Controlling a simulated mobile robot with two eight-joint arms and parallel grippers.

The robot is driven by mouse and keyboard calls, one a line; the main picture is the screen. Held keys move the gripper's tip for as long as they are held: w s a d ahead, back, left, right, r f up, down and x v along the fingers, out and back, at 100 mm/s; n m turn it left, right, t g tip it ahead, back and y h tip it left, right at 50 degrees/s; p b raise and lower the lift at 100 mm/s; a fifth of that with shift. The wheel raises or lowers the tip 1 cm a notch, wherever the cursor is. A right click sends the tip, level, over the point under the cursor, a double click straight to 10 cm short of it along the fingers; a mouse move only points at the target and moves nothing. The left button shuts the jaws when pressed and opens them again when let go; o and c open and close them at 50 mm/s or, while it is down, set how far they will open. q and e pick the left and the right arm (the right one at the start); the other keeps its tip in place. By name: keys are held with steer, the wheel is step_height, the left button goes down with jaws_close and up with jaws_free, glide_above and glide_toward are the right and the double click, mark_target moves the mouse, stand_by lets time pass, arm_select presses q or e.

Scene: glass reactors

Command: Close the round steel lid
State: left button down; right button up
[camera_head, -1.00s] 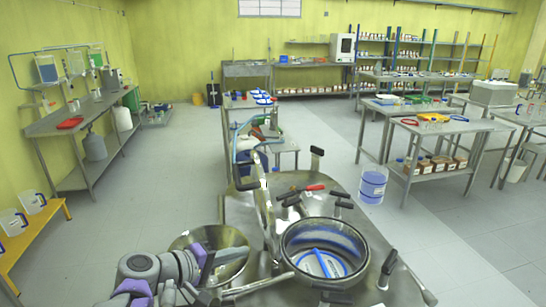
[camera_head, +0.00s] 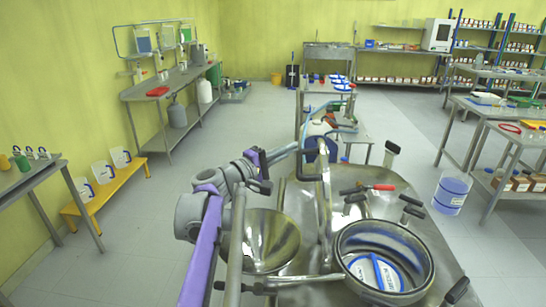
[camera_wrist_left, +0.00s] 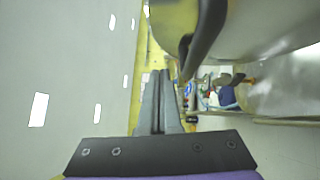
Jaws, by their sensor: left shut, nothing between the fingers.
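The round steel lid (camera_head: 323,200) stands open and upright, nearly edge-on, left of the round vessel opening (camera_head: 345,262). A black handle (camera_head: 305,135) sticks out from the lid's left side. My left gripper (camera_head: 295,149) is shut and empty, its fingers pointing right at the handle. I cannot tell whether the fingers touch the handle. My right gripper is not in view.

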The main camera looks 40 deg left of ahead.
arm_select(q)
steer(key=shift+w+d+r, duration=0.15)
steer(key=shift+w+d, duration=0.65)
steer(key=shift+w, duration=0.1)
steer(key=shift+w+d+r, duration=0.15)
steer(key=shift+w+d, duration=0.6)
steer(key=shift+w, duration=0.1)
steer(key=shift+d, duration=0.1)
